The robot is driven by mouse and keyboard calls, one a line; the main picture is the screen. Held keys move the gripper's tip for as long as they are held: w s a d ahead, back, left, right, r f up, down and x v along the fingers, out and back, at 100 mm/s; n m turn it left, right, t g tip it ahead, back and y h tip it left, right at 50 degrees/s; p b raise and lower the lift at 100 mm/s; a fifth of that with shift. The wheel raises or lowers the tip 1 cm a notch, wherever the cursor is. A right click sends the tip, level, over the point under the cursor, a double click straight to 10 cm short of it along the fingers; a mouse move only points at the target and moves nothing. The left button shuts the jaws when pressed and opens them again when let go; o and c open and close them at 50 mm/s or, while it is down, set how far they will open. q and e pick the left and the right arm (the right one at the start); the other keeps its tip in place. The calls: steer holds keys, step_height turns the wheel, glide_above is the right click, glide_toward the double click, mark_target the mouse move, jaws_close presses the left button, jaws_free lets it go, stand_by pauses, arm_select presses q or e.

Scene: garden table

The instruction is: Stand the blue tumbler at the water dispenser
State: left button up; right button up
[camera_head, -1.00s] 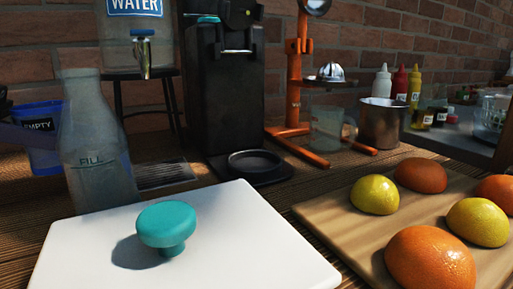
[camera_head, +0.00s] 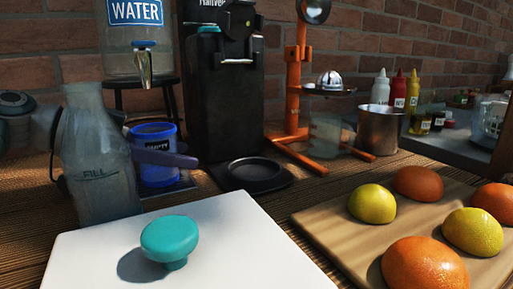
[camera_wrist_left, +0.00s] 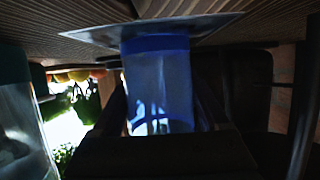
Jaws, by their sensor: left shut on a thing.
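The blue tumbler (camera_head: 157,168), with a label that seems to read EMPTY, is upright at the drip tray (camera_head: 187,182), in front of and below the tap (camera_head: 144,62) of the water dispenser (camera_head: 120,38). My left gripper (camera_head: 163,157) is shut around the tumbler's side; one finger shows across its front, and the glass bottle hides part of the arm. In the left wrist view, the picture is inverted: the tumbler (camera_wrist_left: 160,85) is between the fingers, its blue base against or just off the tray (camera_wrist_left: 95,36). I cannot tell if it touches. My right gripper is not in view.
A clear FILL bottle (camera_head: 95,165) stands close in front of my left arm. A white board (camera_head: 225,245) with a teal stopper (camera_head: 170,238) lies in front. A black machine (camera_head: 220,95) stands right of the tumbler. Fruit lies on a wooden board (camera_head: 335,215).

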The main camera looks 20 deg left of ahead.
arm_select(q)
steer(key=o, duration=1.3)
steer(key=shift+r, duration=0.15)
steer(key=v, duration=1.2)
steer(key=shift+s, duration=0.1)
